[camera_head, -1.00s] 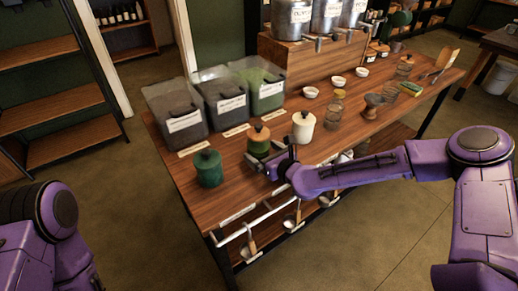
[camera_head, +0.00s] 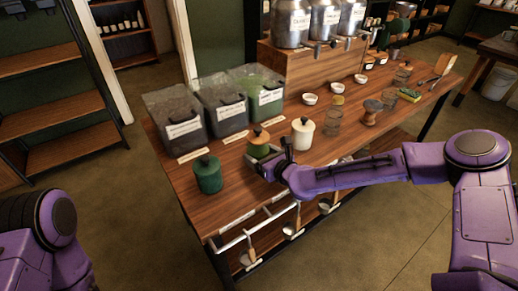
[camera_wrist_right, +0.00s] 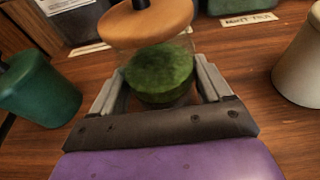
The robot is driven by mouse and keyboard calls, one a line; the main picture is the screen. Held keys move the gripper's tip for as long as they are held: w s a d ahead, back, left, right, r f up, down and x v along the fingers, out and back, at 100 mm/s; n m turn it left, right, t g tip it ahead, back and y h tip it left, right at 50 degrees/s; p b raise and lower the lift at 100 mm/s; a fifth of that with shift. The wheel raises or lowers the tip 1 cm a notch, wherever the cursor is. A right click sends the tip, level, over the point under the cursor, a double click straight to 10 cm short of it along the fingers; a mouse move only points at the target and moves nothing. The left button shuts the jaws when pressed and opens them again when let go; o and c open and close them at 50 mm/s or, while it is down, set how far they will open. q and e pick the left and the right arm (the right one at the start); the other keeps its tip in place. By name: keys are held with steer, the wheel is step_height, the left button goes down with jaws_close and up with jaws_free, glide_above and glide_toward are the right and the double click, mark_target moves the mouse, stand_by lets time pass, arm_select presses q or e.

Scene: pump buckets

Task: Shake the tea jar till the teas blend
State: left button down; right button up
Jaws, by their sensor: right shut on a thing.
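The tea jar (camera_head: 259,147) is a small glass jar with a round wooden lid, a dark knob and green tea inside. It is at the middle of the table's near side. In the right wrist view the jar (camera_wrist_right: 160,72) is between my two fingers, its lid towards the top of the picture. My right gripper (camera_wrist_right: 158,88) is shut on the jar's lower body; it also shows in the head view (camera_head: 266,160). I cannot tell whether the jar's base touches the table. My left gripper is out of view.
A dark green canister (camera_head: 208,175) stands left of the jar and a cream canister (camera_head: 302,134) stands right. Behind are clear tea bins (camera_head: 222,108) on the wooden table (camera_head: 330,165). Scoops (camera_head: 250,248) hang from the front rail (camera_head: 255,226). Bowls and glass jars stand further right.

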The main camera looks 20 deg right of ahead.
mark_target(260, 131)
step_height(260, 131, up, 9)
steer(key=p, duration=0.5)
steer(key=shift+r, duration=0.15)
